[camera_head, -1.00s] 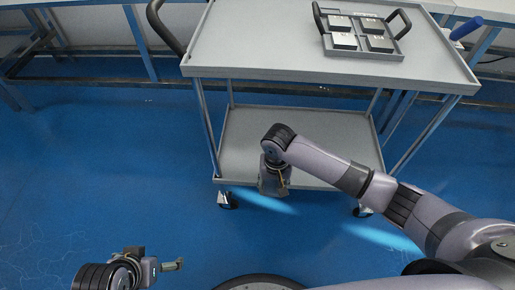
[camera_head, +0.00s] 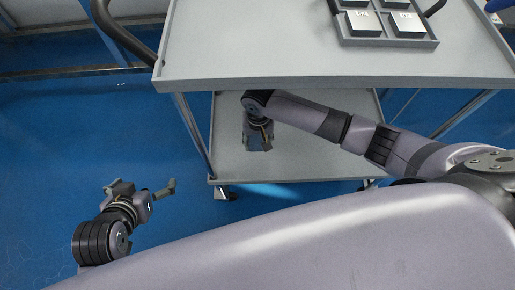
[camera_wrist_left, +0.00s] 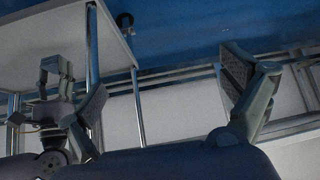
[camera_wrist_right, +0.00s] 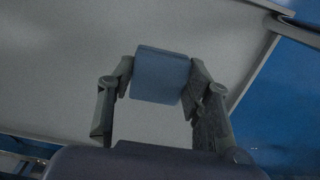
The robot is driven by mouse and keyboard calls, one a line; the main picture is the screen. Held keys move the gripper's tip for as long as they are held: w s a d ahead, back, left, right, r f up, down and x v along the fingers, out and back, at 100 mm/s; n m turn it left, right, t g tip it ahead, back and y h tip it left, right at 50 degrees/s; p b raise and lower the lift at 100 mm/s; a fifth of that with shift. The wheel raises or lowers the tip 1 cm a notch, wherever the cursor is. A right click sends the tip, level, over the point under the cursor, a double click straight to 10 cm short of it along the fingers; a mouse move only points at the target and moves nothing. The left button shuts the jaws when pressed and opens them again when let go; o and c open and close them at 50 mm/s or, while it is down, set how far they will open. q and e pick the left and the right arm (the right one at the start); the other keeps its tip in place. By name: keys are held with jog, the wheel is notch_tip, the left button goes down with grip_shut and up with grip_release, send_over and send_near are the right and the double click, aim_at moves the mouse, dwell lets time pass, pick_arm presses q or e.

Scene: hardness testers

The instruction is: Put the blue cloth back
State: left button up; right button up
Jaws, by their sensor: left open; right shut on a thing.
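In the right wrist view a small blue cloth (camera_wrist_right: 160,78) is held between the two fingers of my right gripper (camera_wrist_right: 160,66), which is shut on it. Behind it lies a plain grey surface. In the head view my right gripper (camera_head: 257,140) is over the left part of the cart's lower shelf (camera_head: 320,160), below the cart top; the cloth is hidden there. I cannot tell whether the cloth touches the shelf. My left gripper (camera_head: 143,187) is open and empty over the blue floor, left of the cart; its spread fingers also show in the left wrist view (camera_wrist_left: 168,80).
A black cart handle (camera_head: 122,32) juts out at the left. The lower shelf is bare where visible. The floor (camera_head: 50,170) at left is clear.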

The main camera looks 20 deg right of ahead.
aim_at(258, 142)
notch_tip(258, 142, down, 3)
jog(key=shift+r+b, duration=0.15)
jog(key=shift+b, duration=0.3)
jog(key=shift+f, duration=0.2)
notch_tip(258, 142, down, 3)
jog(key=shift+f+b, duration=0.2)
jog(key=shift+b, duration=0.7)
jog(key=shift+f, duration=0.1)
pick_arm(q)
jog(key=w+d+r+t+h, duration=0.2)
jog(key=w+d+r+t, duration=0.2)
jog(key=w+r+t, duration=0.4)
notch_tip(258, 142, up, 4)
jog(key=shift+w+f+h, duration=0.2)
jog(key=shift+w+h, duration=0.1)
pick_arm(e)
jog(key=o, duration=1)
jog(key=shift+f, duration=0.1)
